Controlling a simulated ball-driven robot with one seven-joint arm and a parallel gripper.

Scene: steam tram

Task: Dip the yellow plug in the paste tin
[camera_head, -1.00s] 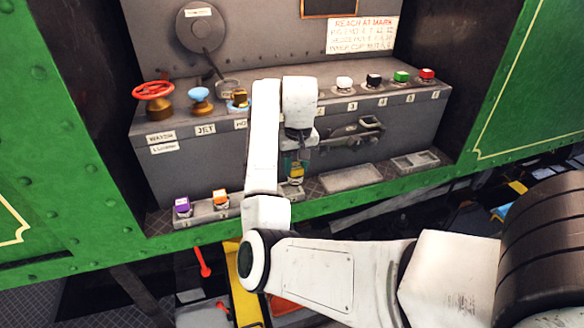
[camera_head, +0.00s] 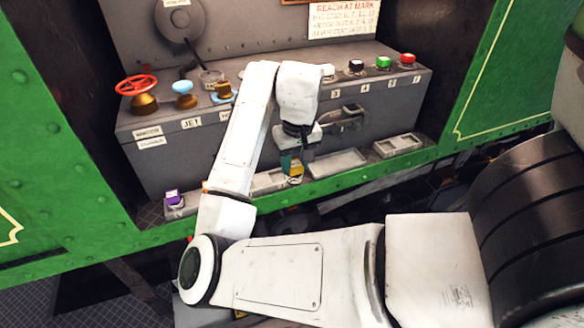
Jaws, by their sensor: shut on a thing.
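My gripper (camera_head: 293,164) points down at the front of the grey locker, shut on the yellow plug (camera_head: 296,174). Only the lower part of the plug shows below the fingers. It hangs just over or beside the low front trays; I cannot tell whether it touches one. A small round grey container (camera_head: 212,78) on the locker's top, left of my arm, may be the paste tin, but its contents are too small to tell.
A red handwheel (camera_head: 137,86), a blue knob (camera_head: 184,95) and a brass fitting (camera_head: 223,92) stand left on the locker. Black (camera_head: 355,67), green (camera_head: 383,62) and red (camera_head: 407,59) plugs stand right. A purple plug (camera_head: 172,198) is front left. An empty tray (camera_head: 337,163) lies right of my gripper.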

